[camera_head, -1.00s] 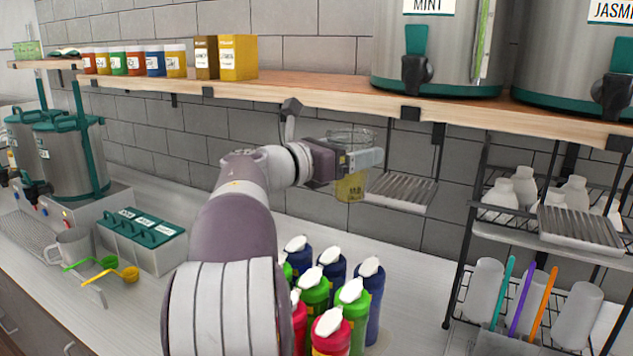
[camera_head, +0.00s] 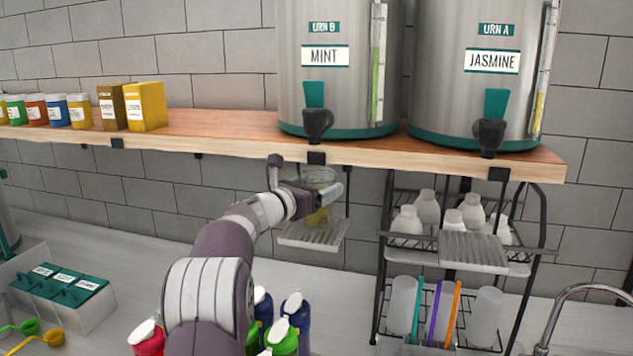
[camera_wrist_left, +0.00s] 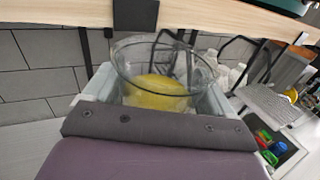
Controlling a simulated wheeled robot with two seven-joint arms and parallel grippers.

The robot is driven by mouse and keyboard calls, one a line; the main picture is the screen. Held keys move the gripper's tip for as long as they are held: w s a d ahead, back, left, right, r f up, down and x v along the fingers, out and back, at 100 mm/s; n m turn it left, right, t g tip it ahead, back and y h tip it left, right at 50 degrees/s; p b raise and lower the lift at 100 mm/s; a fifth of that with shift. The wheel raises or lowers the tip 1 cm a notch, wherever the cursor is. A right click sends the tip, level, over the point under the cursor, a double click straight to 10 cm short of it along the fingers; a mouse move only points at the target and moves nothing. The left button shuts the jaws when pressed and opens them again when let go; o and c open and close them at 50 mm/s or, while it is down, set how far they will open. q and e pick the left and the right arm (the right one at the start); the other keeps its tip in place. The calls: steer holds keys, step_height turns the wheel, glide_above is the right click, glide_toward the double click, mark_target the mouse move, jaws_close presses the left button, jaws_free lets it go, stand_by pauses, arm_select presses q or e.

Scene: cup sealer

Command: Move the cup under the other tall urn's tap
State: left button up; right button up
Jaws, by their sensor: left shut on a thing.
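A clear cup with yellow in its lower part (camera_head: 319,175) is held upright in my left gripper (camera_head: 328,192), which is shut on it. In the left wrist view the cup (camera_wrist_left: 157,88) sits between the gripper's fingers, its rim open. The cup is below the shelf, above the ribbed drip tray (camera_head: 312,236) under the urn labelled MINT (camera_head: 340,90), whose black tap (camera_head: 317,122) is above. The other tall urn, labelled JASMINE (camera_head: 465,95), has its tap (camera_head: 489,136) to the right, over another drip tray (camera_head: 474,252). My right gripper is not in view.
The wooden shelf (camera_head: 220,133) runs just above my gripper. A black rack (camera_head: 381,262) with white bottles (camera_head: 427,207) and cups stands to the right. Several capped syrup bottles (camera_head: 296,309) stand below my left arm. A faucet (camera_head: 590,288) is at the right.

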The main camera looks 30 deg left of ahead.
mark_target(308, 224)
arm_select(q)
steer(key=shift+f, duration=0.3)
steer(key=shift+a+f, duration=0.2)
steer(key=shift+a, duration=0.15)
steer(key=shift+f+b, duration=0.15)
steer(key=shift+b, duration=0.15)
steer(key=o, duration=1.2)
steer(key=shift+d, duration=0.2)
steer(key=shift+c, duration=0.2)
steer(key=shift+a+r+p, duration=0.1)
steer(key=shift+r+p, duration=0.2)
steer(key=shift+s+a+f+b, duration=0.15)
steer(key=shift+s+f+b, duration=0.1)
steer(key=shift+s+b, duration=0.35)
steer(key=shift+s+a+f+b, duration=0.1)
steer(key=shift+s+f+b, duration=0.1)
steer(key=shift+s+b, duration=0.35)
steer(key=s+a+b, duration=0.1)
steer(key=s+b, duration=0.3)
steer(key=s, duration=0.5)
steer(key=shift+s+a+r, duration=0.15)
steer(key=shift+s+r, duration=0.2)
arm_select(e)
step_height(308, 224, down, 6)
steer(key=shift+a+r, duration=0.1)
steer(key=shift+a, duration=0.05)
